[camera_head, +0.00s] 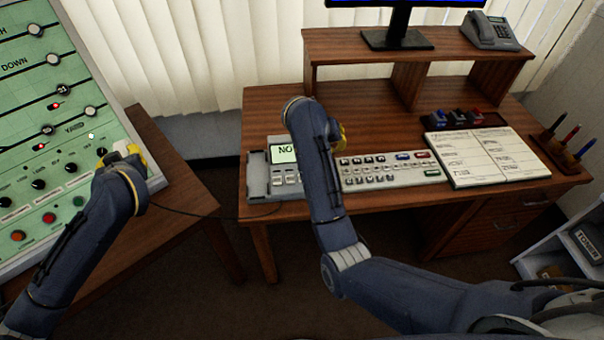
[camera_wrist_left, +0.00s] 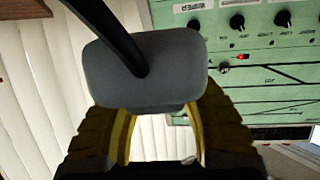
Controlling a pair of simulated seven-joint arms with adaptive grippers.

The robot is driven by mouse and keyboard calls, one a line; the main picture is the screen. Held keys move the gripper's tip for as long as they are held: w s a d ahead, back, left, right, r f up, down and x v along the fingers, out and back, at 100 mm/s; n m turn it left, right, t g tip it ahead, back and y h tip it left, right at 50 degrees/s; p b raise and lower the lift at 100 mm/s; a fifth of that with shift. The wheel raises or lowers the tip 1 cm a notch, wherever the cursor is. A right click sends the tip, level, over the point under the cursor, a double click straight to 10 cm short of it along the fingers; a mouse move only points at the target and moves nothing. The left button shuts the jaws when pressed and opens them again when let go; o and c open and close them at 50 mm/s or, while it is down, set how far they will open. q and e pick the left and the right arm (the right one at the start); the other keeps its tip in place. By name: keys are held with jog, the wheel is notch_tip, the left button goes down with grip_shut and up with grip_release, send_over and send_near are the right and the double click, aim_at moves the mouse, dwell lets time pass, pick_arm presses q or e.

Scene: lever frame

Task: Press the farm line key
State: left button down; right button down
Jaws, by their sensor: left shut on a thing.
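A desk phone console (camera_head: 390,171) with rows of small keys and a lit display (camera_head: 284,153) lies on the wooden desk. The key labels are too small to read, so I cannot tell which is the farm line key. My right gripper (camera_head: 339,134) is above the console, mostly hidden behind its own wrist; only some yellow shows. My left gripper (camera_head: 122,156) is shut on a grey handset with a black cord. The handset (camera_wrist_left: 150,72) is between the yellow fingers in the left wrist view, held near the green panel. The cradle (camera_head: 257,178) at the console's left end is empty.
A green lever panel (camera_head: 50,110) stands at the left. A thin cord runs from the console across to the left. A paper chart (camera_head: 487,156), pen holder (camera_head: 563,152), monitor (camera_head: 397,38) and second phone (camera_head: 490,31) are at the right and back.

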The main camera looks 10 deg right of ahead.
jog(key=shift+f, duration=0.1)
jog(key=shift+f, duration=4.35)
jog(key=shift+f, duration=0.8)
jog(key=shift+r, duration=0.85)
jog(key=shift+r, duration=2.5)
